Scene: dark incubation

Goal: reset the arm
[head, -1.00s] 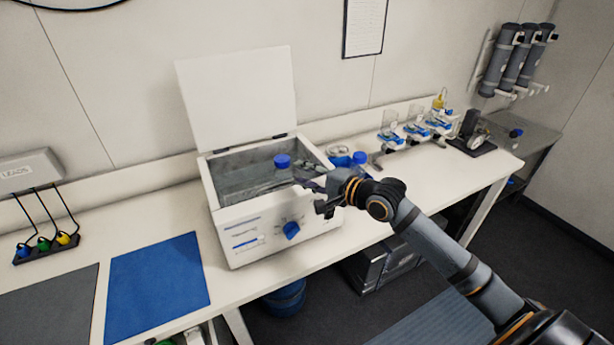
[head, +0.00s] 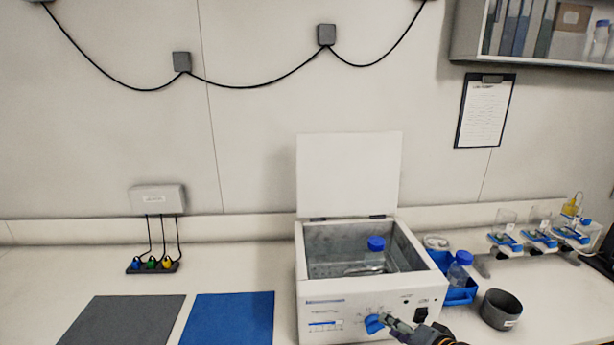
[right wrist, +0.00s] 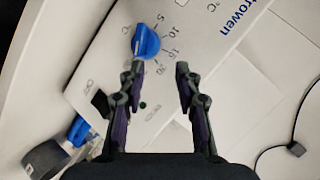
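My right gripper (head: 396,326) is at the front panel of the white water bath (head: 330,318), just right of its blue dial knob (head: 373,324). In the right wrist view the gripper (right wrist: 158,68) has its two fingers apart with nothing between the tips. The blue knob (right wrist: 146,42) lies just beyond the left fingertip; I cannot tell whether they touch. The bath lid (head: 349,175) stands open. A clear bottle with a blue cap (head: 376,244) stands upright inside the bath. My left gripper is not in view.
Right of the bath are a blue tray (head: 461,295) with a blue-capped bottle (head: 459,268) and a dark round pot (head: 501,309). Left lie a blue mat (head: 230,322), a grey mat (head: 125,320) and a small rack (head: 152,268). Both mats are bare.

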